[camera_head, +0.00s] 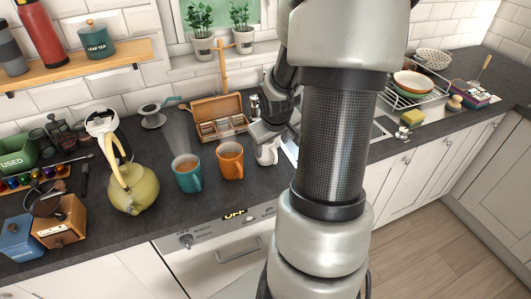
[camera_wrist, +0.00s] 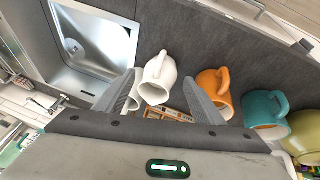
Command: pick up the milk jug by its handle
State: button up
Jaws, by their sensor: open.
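The white milk jug (camera_wrist: 155,92) stands on the dark worktop. In the wrist view it appears between my gripper's two fingers (camera_wrist: 161,80), with its handle toward the top of the picture. The fingers are apart, and I see no grip on the jug. In the head view the jug (camera_head: 268,154) shows just below my gripper (camera_head: 272,133), partly hidden by it. I cannot tell the exact height of the fingers above the jug.
An orange mug (camera_head: 230,160) and a teal mug (camera_head: 187,174) stand left of the jug, then a yellow-green kettle (camera_head: 135,190). An open wooden tea box (camera_head: 220,118) is behind. A steel sink (camera_wrist: 95,50) lies on the jug's other side. The worktop's front strip is clear.

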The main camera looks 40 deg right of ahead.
aim_at(271, 151)
jog(key=b+x, duration=0.1)
jog(key=x, duration=0.4)
jog(key=shift+s+f, duration=0.1)
jog(key=shift+f, duration=0.1)
grip_shut()
